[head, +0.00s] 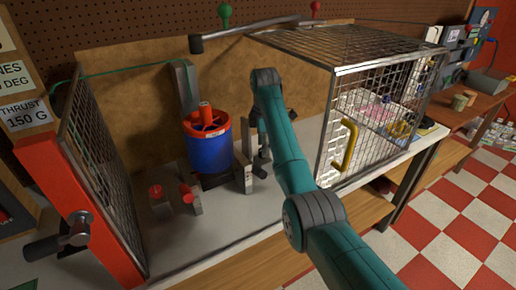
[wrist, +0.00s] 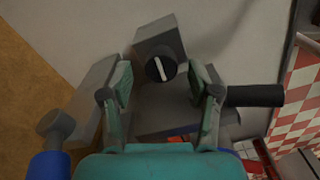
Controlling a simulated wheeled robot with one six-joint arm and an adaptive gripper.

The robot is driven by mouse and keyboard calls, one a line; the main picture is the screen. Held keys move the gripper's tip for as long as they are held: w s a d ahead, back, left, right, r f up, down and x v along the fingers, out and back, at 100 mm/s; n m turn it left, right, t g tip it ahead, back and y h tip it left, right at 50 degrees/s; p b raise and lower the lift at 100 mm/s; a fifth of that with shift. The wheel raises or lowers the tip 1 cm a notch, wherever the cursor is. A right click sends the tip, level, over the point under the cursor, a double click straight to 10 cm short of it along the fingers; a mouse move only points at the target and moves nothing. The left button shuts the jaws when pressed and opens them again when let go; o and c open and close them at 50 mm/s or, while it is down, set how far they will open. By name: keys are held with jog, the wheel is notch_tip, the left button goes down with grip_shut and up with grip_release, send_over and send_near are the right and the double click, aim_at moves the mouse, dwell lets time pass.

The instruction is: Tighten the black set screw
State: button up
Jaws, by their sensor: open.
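The black set screw (wrist: 161,68) shows in the wrist view as a round black head with a pale slot line, tilted slightly off vertical. It sits on the end of a grey block (wrist: 158,36). My gripper (wrist: 161,74) is open and empty, with one green-grey finger to each side of the screw head. Gaps show on both sides, and I cannot tell the remaining distance in depth. In the head view my arm hides most of the gripper and the screw, beside a grey post (head: 243,168) right of the blue ducted rotor (head: 208,150).
A black cylindrical handle (wrist: 255,95) sticks out just right of the right finger. Grey bars stand close on the left. In the head view, red-knobbed clamps (head: 157,192) stand in front of the rotor. A wire cage with a yellow handle (head: 345,146) stands right of my arm.

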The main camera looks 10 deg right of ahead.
jog(key=shift+f, duration=0.8)
jog(key=shift+c, duration=0.2)
jog(key=c, duration=1.1)
